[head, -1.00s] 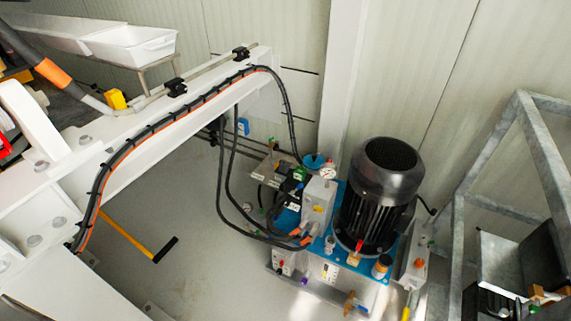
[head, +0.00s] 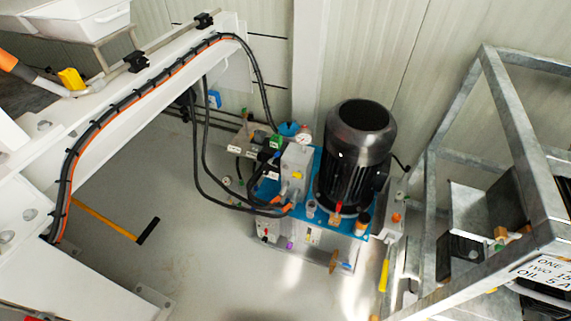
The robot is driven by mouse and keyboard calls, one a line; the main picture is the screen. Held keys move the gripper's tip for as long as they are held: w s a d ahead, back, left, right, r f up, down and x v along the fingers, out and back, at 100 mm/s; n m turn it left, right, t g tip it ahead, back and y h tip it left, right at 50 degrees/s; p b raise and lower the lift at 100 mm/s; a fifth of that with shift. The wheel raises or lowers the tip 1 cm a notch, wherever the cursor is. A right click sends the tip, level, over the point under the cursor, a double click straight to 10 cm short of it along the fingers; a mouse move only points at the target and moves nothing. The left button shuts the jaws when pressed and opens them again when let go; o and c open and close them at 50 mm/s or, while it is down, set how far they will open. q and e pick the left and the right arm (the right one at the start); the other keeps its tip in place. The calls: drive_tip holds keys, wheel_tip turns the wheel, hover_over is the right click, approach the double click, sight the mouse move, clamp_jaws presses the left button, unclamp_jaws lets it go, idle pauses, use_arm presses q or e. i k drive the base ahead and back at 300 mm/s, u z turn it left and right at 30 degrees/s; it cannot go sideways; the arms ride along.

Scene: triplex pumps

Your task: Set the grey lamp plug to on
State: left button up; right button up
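No grey lamp plug can be made out in the head view. A small blue fitting (head: 214,98) shows low by the wall behind the white beam; I cannot tell whether it is a plug or a socket. A narrow grey box with an orange part (head: 396,218) stands to the right of the black motor (head: 352,160); its details are too small to read. Neither of my grippers is in view.
The motor sits on a blue-topped hydraulic unit (head: 318,182) with black hoses. A white beam (head: 150,115) fills the left, a galvanized frame (head: 520,150) the right. A yellow-handled tool (head: 110,222) lies left of centre. Grey floor (head: 190,240) is open between beam and unit.

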sight(259, 134)
drive_tip(key=u, duration=1.9)
drive_tip(key=k, duration=0.8)
drive_tip(key=z, duration=1.1)
